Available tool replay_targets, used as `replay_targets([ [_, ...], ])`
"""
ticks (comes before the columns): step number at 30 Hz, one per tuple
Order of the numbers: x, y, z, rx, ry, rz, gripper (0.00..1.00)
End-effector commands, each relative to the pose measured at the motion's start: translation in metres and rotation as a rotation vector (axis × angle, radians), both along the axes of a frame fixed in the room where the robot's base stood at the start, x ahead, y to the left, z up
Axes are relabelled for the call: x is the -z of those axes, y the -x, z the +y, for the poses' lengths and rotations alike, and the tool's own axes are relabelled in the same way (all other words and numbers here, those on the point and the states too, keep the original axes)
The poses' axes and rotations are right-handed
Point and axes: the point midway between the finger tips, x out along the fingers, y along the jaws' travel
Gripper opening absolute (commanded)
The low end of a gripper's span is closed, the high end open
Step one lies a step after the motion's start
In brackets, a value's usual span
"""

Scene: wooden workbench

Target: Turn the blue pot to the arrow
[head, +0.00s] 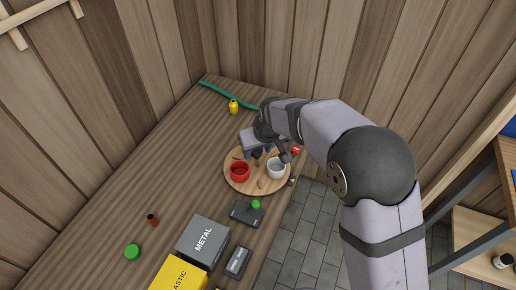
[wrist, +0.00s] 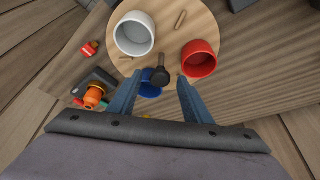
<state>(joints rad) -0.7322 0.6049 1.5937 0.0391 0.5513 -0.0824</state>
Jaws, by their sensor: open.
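A round wooden board (head: 232,184) lies on the bench and carries a red pot (head: 239,172), a white pot (head: 276,168) and a dark upright knob (head: 256,158) near its middle. In the wrist view the blue pot (wrist: 150,91) shows only partly, behind the knob and beside the left finger. In the head view my arm hides it. My gripper (wrist: 159,82) is open and empty above the board, with the knob showing between its fingertips; I cannot tell whether they touch it. I cannot clearly make out the arrow; a small yellow mark (head: 293,181) shows by the board's right edge.
A dark box with a green button (head: 256,204) stands just in front of the board. Grey METAL (head: 203,238) and yellow (head: 178,275) boxes are at the front. A yellow bottle (head: 234,106) and a green strip (head: 214,90) lie behind.

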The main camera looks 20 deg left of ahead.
Motion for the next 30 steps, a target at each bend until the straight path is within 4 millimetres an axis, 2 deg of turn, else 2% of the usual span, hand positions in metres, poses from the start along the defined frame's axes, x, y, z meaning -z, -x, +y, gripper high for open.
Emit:
replay_targets([
  [5,0.0000,-0.0001,0.0000,0.000,0.000,0.000,0.45],
  [11,-0.0001,-0.0001,0.0000,0.000,0.000,0.000,0.00],
  [22,-0.0003,0.0002,0.0002,0.017,0.000,0.000,0.00],
  [30,-0.0003,0.0006,0.0009,0.092,0.001,-0.001,0.00],
])
